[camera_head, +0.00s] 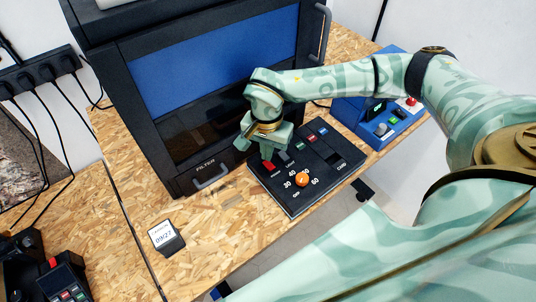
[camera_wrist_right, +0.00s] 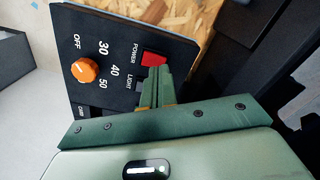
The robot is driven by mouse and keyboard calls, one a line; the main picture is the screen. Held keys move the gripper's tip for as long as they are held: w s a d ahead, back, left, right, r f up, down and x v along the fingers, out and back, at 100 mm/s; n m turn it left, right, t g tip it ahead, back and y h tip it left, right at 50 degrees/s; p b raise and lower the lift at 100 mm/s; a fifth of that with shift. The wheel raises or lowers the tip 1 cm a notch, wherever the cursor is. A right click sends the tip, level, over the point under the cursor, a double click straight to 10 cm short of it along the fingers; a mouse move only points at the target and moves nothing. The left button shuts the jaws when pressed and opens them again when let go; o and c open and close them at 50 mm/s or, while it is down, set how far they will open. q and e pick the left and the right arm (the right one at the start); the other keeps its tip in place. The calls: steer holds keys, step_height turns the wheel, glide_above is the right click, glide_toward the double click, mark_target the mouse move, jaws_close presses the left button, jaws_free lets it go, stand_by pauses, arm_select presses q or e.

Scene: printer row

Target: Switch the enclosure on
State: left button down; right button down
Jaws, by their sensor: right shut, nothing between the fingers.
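The black enclosure (camera_head: 168,110) with a blue window stands on the chipboard table. Its black control panel (camera_head: 325,178) lies in front of it at the right; the panel also shows in the wrist view (camera_wrist_right: 120,32). A red switch (camera_wrist_right: 153,58) labelled POWER sits near the panel's edge, and shows in the head view (camera_head: 268,166). An orange knob (camera_head: 302,180) sits beside a printed scale. My right gripper (camera_wrist_right: 157,82) is shut and empty, its tips right by the red switch; I cannot tell whether they touch it. My left gripper is out of view.
A blue control box (camera_head: 385,125) with buttons stands to the right of the panel. A small card stand reading 09/27 (camera_head: 165,236) is at the front left. The FILTER drawer handle (camera_head: 211,178) sticks out. Cables hang from a power strip (camera_head: 40,72). The table between card and panel is clear.

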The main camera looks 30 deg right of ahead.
steer(key=shift+f+b, duration=0.6)
steer(key=shift+f, duration=0.35)
stand_by(0.8)
step_height(320, 180, up, 7)
steer(key=p, duration=0.6)
steer(key=shift+r, duration=0.1)
stand_by(0.3)
